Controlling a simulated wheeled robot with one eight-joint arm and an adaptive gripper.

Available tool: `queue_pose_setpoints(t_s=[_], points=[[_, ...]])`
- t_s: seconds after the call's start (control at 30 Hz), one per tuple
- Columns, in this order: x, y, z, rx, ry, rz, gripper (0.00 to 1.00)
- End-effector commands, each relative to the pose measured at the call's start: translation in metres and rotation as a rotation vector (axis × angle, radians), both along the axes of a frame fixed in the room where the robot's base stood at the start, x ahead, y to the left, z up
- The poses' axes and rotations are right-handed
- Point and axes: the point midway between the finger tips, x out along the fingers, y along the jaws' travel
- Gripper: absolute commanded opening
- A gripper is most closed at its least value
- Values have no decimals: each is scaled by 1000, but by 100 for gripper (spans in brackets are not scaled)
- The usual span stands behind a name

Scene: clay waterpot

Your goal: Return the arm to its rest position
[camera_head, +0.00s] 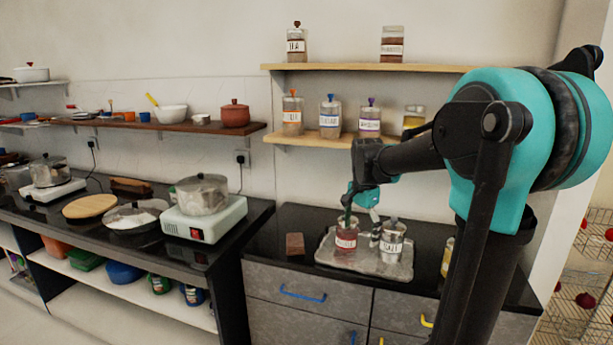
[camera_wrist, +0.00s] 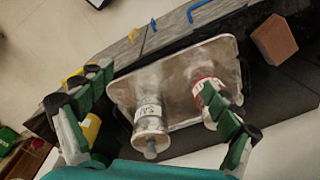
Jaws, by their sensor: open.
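My gripper (camera_head: 362,222) is above a metal tray (camera_head: 330,259) on the dark counter, with its fingers pointing down. In the wrist view my gripper (camera_wrist: 152,85) is open, its two green fingers wide apart. Two jars stand on the tray: one with red contents (camera_head: 346,240) and one labelled salt (camera_head: 391,248). In the wrist view the salt jar (camera_wrist: 150,122) shows between the fingers, and the red-labelled jar (camera_wrist: 203,88) is partly hidden by the right finger. I cannot tell whether that finger touches it.
A brown block (camera_head: 295,244) lies left of the tray. Shelves with jars (camera_head: 369,118) are on the wall behind my arm. A reddish-brown pot (camera_head: 235,113) stands on the left shelf. A white stove with a pot (camera_head: 202,195) is on the left counter.

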Motion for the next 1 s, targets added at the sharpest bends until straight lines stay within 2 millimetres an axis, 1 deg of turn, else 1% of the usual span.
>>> queue_pose_setpoints(t_s=[0.23, 0.37, 0.47, 0.5, 0.6, 0.7, 0.8, 1.0], points=[[-37, -10, -32, -12, -65, 193, 90], [-66, -15, -56, -31, -113, 341, 90], [-98, -22, -82, -60, -164, 495, 90], [-113, -24, -94, -76, -186, 565, 90], [-149, -29, -122, -123, -237, 734, 90], [-175, -32, -142, -165, -271, 862, 90], [-188, -33, -152, -191, -288, 927, 90], [-188, -33, -152, -191, -288, 927, 90]])
